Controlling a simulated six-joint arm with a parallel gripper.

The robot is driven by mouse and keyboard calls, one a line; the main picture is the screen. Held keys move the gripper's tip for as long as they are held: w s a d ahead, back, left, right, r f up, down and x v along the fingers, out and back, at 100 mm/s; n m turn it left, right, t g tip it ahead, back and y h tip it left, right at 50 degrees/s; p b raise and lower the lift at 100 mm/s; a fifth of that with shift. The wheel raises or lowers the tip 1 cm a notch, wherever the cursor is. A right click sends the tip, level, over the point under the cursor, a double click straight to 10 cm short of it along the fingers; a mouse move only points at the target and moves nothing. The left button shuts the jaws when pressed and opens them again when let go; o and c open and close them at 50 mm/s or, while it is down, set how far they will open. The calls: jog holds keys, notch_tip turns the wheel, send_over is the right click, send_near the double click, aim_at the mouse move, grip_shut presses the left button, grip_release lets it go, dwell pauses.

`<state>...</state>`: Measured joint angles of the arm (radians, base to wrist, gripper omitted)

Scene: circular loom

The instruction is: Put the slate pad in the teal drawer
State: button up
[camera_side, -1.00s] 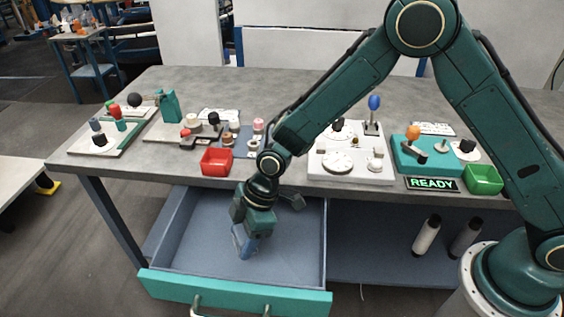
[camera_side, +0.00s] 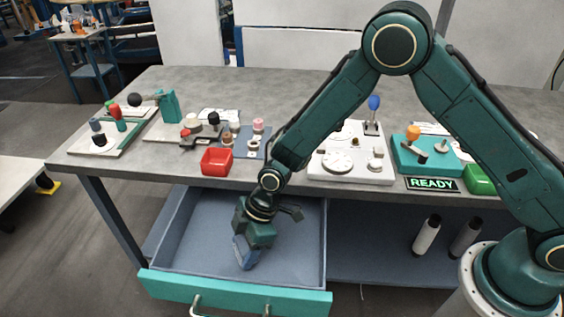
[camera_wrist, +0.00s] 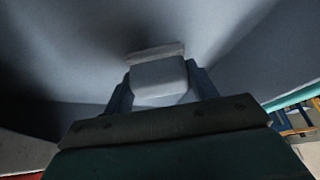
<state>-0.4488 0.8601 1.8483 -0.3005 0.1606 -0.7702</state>
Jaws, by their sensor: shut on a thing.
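The teal drawer (camera_side: 235,292) is pulled open below the table, with a teal front and a blue-grey inside. My gripper (camera_side: 246,258) is down inside the open drawer, pointing at its floor. In the wrist view my gripper (camera_wrist: 160,88) is shut on a pale grey block-like thing, the slate pad (camera_wrist: 158,74), with a finger on each side. The pad is close to the drawer floor; I cannot tell whether it touches. In the side view the pad is mostly hidden by the fingers.
The drawer's side walls and the table's front edge (camera_side: 130,177) are close around my arm. A red bin (camera_side: 216,162) stands at that edge above the drawer. A white panel with dials (camera_side: 350,165) and a READY sign (camera_side: 433,184) are to the right. The drawer floor around my gripper is clear.

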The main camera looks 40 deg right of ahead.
jog(key=shift+f, duration=0.5)
dwell(0.4)
jog(key=o, duration=1.3)
jog(key=shift+r, duration=0.15)
jog(key=v, duration=1.3)
jog(key=shift+d+r, duration=0.15)
jog(key=shift+r, duration=0.1)
jog(key=shift+r, duration=0.1)
